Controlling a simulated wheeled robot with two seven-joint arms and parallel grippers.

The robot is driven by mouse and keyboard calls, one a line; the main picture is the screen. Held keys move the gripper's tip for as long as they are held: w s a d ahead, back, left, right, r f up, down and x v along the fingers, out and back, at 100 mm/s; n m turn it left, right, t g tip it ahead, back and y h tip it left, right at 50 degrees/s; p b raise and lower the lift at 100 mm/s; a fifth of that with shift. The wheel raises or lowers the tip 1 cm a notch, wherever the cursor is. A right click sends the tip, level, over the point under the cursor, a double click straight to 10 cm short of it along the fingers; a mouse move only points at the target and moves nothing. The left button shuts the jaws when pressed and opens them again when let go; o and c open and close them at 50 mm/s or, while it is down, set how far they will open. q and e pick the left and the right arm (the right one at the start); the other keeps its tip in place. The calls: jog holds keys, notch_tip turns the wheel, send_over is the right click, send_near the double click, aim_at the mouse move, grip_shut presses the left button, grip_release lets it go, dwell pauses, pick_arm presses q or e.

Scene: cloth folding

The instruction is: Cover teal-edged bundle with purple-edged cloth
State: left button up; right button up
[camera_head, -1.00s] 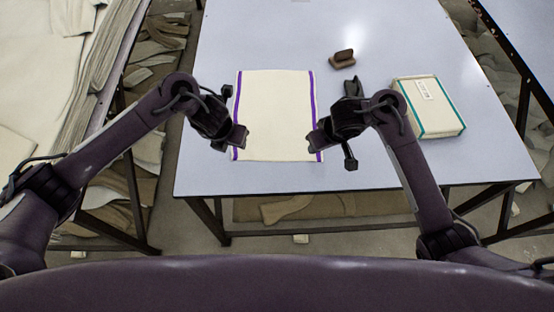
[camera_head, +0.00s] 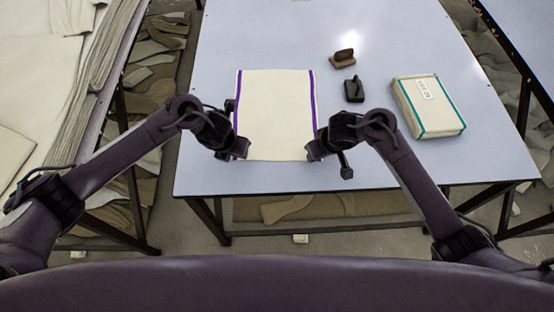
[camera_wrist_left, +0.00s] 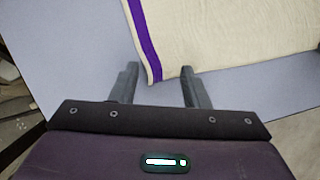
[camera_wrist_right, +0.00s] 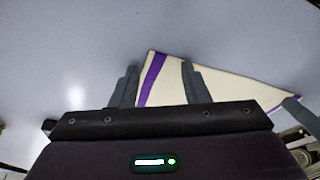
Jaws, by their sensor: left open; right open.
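The cream cloth with purple edges (camera_head: 273,110) lies flat at the table's near left. My left gripper (camera_head: 242,153) is open at its near left corner. In the left wrist view the purple-striped corner reaches between the open fingers (camera_wrist_left: 159,80). My right gripper (camera_head: 317,151) is open at the near right corner. In the right wrist view a purple-striped part of the cloth (camera_wrist_right: 167,85) shows between and beyond its open fingers (camera_wrist_right: 160,78). The cream bundle with teal edges (camera_head: 430,107), with a white label on top, sits to the right, clear of both grippers.
A black block-like object (camera_head: 354,90) and a brown one (camera_head: 343,58) stand between cloth and bundle. The grey table (camera_head: 250,35) is bare behind the cloth. Another table piled with pale fabric (camera_head: 50,60) stands at left.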

pick_arm(q)
jog(key=shift+f, duration=0.35)
pick_arm(e)
jog(key=shift+s+f, duration=0.1)
pick_arm(q)
jog(key=shift+c, duration=0.5)
pick_arm(e)
jog(key=shift+c, duration=0.5)
pick_arm(q)
grip_shut()
pick_arm(e)
grip_shut()
